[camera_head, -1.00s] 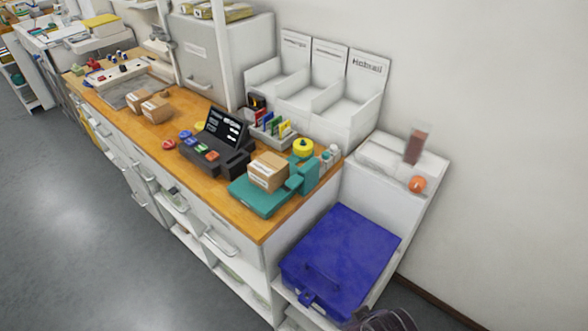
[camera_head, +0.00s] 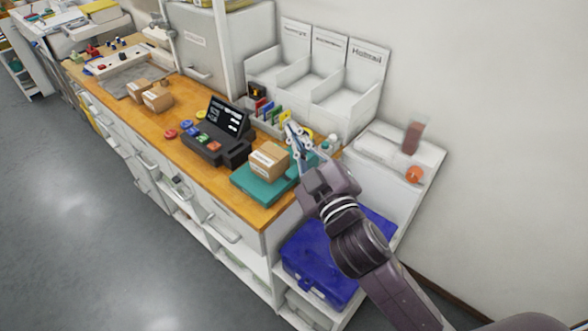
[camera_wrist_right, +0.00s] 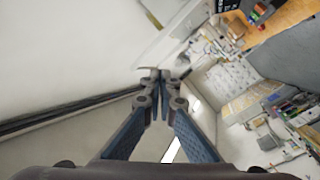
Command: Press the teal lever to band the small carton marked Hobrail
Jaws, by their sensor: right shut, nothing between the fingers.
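The teal banding machine (camera_head: 250,188) stands at the right end of the wooden counter. A small brown carton (camera_head: 268,163) sits on its base, with a label too small to read. My right gripper (camera_head: 291,128) is shut and empty, raised over the machine's right part, just right of the carton. It hides most of the teal upright and lever, so I cannot tell if it touches them. In the right wrist view the fingertips (camera_wrist_right: 160,74) meet with nothing between them. My left gripper is not in view.
A black terminal (camera_head: 222,128) with coloured buttons stands left of the machine. White bins (camera_head: 335,95) are behind, the right one marked Hobrail. Two more cartons (camera_head: 156,98) lie farther left. A blue crate (camera_head: 312,270) is below my right arm.

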